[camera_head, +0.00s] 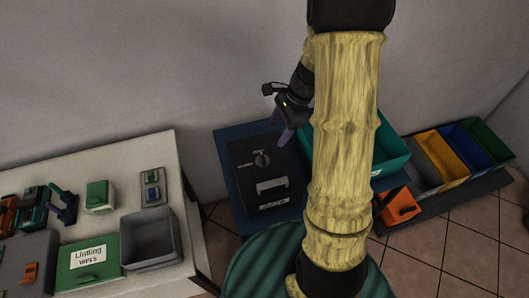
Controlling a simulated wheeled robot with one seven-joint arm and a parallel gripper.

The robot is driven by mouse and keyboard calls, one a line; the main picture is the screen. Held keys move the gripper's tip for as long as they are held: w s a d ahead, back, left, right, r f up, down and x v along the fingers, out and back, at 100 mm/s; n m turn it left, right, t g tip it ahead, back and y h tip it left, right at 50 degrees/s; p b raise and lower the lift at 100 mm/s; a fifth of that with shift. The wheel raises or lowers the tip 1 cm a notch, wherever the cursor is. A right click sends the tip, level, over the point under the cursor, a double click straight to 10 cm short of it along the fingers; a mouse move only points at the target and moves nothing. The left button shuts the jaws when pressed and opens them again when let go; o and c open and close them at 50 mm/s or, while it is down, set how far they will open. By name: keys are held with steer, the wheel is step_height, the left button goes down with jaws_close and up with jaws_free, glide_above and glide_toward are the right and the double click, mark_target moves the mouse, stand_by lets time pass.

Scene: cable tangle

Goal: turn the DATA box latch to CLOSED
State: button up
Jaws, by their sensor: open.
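The DATA box (254,195) is a black box on a dark blue surface, with a light handle (272,186) on its top and a white label on its front edge. Its latch (261,159) is a small round knob near the back of the top, with small lettering around it. The knob's exact setting is too small to read. My gripper (290,133) is above the back right of the box, to the right of the latch, with purple fingers pointing down. It is open and appears empty. My arm hides the area to the right of the box.
A teal bin (392,157) stands right of my arm, beside an orange box (399,206). Grey, yellow (441,157), blue and green bins line the right.

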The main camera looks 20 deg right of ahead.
mark_target(263, 156)
steer(key=x, duration=1.1)
steer(key=shift+a+f, duration=0.2)
steer(key=shift+f, duration=0.15)
steer(key=c, duration=1)
